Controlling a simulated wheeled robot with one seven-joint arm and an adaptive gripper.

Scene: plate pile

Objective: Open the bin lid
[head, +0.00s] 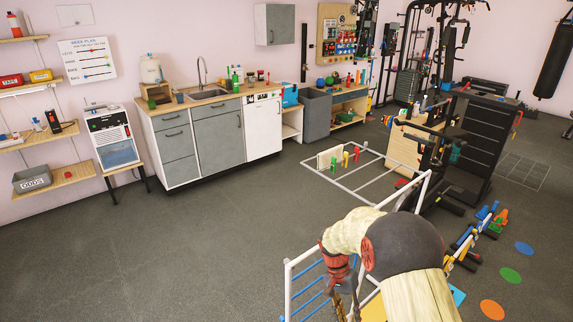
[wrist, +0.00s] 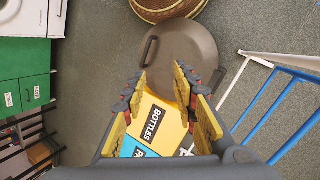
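In the wrist view, a round grey-brown lid (wrist: 185,50) lies beyond my fingertips, with a dark bar handle (wrist: 150,50) at its left edge. It looks flat and closed; the bin body under it is hidden from above. My gripper (wrist: 163,80) is open and empty, its two yellow-padded fingers spread. The near edge of the lid shows between the fingertips; I cannot tell the height gap. In the head view my gripper (head: 345,295) points down at the bottom, partly behind my arm, and the lid is hidden there.
A yellow panel marked BOTTLES (wrist: 155,122) and a blue panel (wrist: 133,149) show below the lid. A woven basket (wrist: 168,8) is beyond it. A white and blue rack (wrist: 275,100) stands to the right, green drawers (wrist: 25,80) to the left. Open floor (head: 180,240) lies left.

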